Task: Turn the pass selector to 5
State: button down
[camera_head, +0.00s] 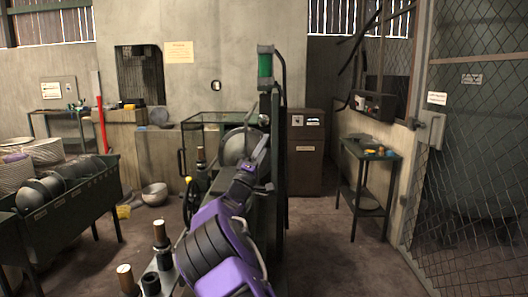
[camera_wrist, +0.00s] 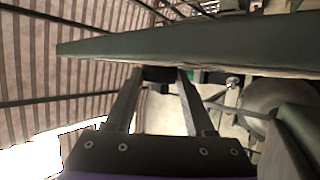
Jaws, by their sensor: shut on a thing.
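My gripper (camera_wrist: 159,80) is shut on a small dark knob (camera_wrist: 159,73), which looks like the pass selector, at the edge of a dark green machine part (camera_wrist: 200,47). Only a little of the knob shows between the fingertips. No scale or number can be read on it, so its setting is hidden. In the head view my purple arm reaches up to the dark machine (camera_head: 275,160) in the middle. The fingertips there are small and partly lost against the machine, and the knob cannot be made out.
A trough (camera_head: 75,205) with several metal bowls stands at the left. A bowl (camera_head: 155,194) lies on the floor behind it. Wooden-topped handles (camera_head: 160,235) stand at the lower left of the machine. A small table (camera_head: 370,150) and a mesh gate (camera_head: 480,150) are at the right.

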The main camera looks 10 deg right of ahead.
dwell(0.3)
jog(key=shift+c, duration=1.3)
grip_release()
jog(key=v, duration=0.7)
jog(key=shift+s, duration=0.25)
jog(key=shift+a+f, duration=0.1)
jog(key=shift+a, duration=0.1)
